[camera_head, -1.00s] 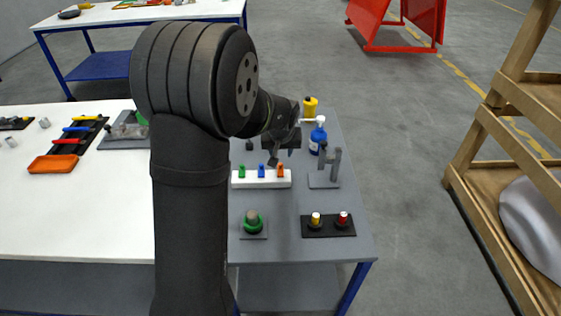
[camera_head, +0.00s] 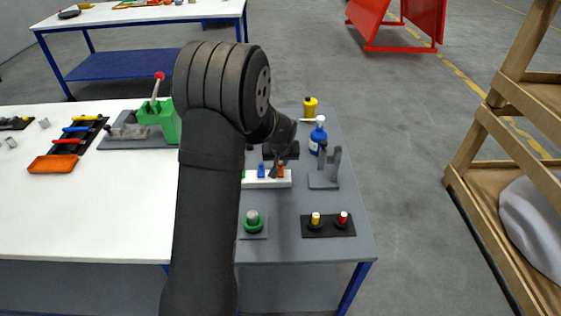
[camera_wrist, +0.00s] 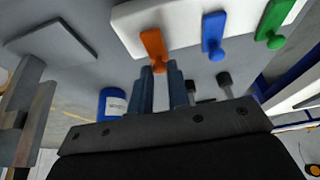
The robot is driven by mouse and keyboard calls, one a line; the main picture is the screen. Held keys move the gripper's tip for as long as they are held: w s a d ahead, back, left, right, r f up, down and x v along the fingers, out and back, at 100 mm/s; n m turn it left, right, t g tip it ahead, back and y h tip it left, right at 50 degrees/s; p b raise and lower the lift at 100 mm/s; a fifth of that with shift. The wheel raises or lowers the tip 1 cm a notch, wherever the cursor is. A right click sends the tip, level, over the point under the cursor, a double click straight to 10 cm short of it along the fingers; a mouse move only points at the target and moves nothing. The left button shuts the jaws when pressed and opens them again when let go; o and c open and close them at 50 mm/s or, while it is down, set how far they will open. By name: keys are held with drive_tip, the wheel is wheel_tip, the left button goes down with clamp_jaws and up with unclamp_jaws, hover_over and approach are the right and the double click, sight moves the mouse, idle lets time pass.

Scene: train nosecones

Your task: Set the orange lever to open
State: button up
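The orange lever (camera_wrist: 152,44) is the end one of three small levers on a white block (camera_head: 276,179). It also shows in the camera_head view (camera_head: 281,170), close to my gripper (camera_head: 277,164). In the wrist view my gripper (camera_wrist: 160,72) has its two grey-blue fingers a small gap apart. The lever's rounded end shows in that gap at the fingertips. I cannot tell whether the fingers touch or clamp it. The blue lever (camera_wrist: 212,36) and green lever (camera_wrist: 271,22) are to its right there, clear of the fingers.
A blue bottle (camera_head: 318,136) and a grey upright fixture (camera_head: 325,170) stand close on the right. A yellow and red button panel (camera_head: 328,224) and a green-ringed knob (camera_head: 253,222) are in front. A green box with a red-topped lever (camera_head: 160,117) stands left of my arm.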

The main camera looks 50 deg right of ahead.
clamp_jaws()
drive_tip(key=shift+s+a+r+t+h, duration=0.2)
drive_tip(key=shift+a+t+h, duration=0.05)
drive_tip(key=shift+t+h, duration=0.25)
drive_tip(key=o, duration=0.6)
unclamp_jaws()
drive_tip(key=shift+r, duration=0.1)
drive_tip(key=v, duration=1.7)
drive_tip(key=shift+s+a, duration=0.15)
